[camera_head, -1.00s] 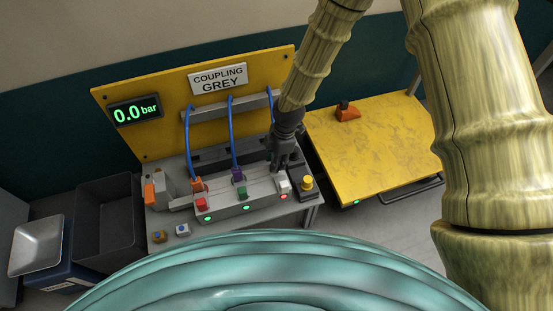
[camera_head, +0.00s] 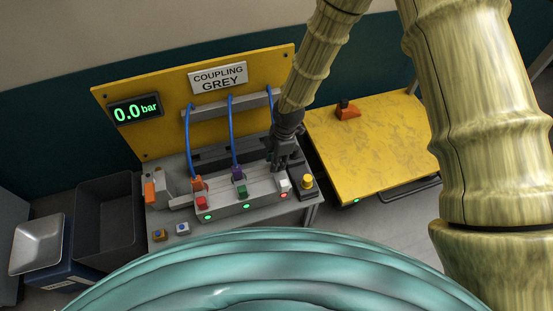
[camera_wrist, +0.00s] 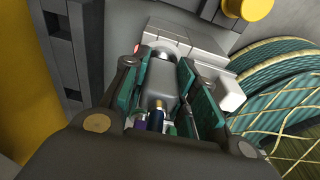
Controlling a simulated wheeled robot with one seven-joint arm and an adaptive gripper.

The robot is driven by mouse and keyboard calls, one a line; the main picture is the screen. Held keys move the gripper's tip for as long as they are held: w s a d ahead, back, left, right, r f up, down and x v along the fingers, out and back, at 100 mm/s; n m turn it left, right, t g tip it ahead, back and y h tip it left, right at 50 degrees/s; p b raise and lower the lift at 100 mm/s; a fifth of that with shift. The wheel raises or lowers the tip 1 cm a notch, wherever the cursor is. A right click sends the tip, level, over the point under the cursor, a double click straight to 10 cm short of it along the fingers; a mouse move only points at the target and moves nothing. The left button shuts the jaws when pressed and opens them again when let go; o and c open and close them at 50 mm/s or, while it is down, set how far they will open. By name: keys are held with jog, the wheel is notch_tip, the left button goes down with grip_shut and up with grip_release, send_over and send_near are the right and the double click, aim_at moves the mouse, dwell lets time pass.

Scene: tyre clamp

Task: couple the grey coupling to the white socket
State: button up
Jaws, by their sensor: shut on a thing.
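My gripper (camera_head: 279,164) is at the right end of the grey socket block. In the wrist view my gripper (camera_wrist: 165,95) is shut on the grey coupling (camera_wrist: 159,80), with teal pads on either side of it. The coupling lines up with a round metal socket mouth (camera_wrist: 156,50) just ahead. I cannot tell whether the two touch. The white marker block (camera_head: 284,186) beside this socket shows in front of my gripper, and it also shows in the wrist view (camera_wrist: 229,93). In the head view the coupling is hidden by my fingers.
An orange coupling (camera_head: 197,184) and a purple coupling (camera_head: 237,174) on blue hoses stand at the red and green sockets, with green lights. The white position's light (camera_head: 284,196) is red. A yellow knob (camera_head: 307,182) stands close right. The gauge (camera_head: 134,110) reads 0.0 bar.

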jog(key=o, duration=1.1)
jog(key=shift+o, duration=0.2)
notch_tip(320, 180, up, 12)
jog(key=d, duration=0.1)
jog(key=shift+w+d, duration=0.3)
jog(key=shift+d, duration=0.1)
jog(key=shift+f, duration=0.1)
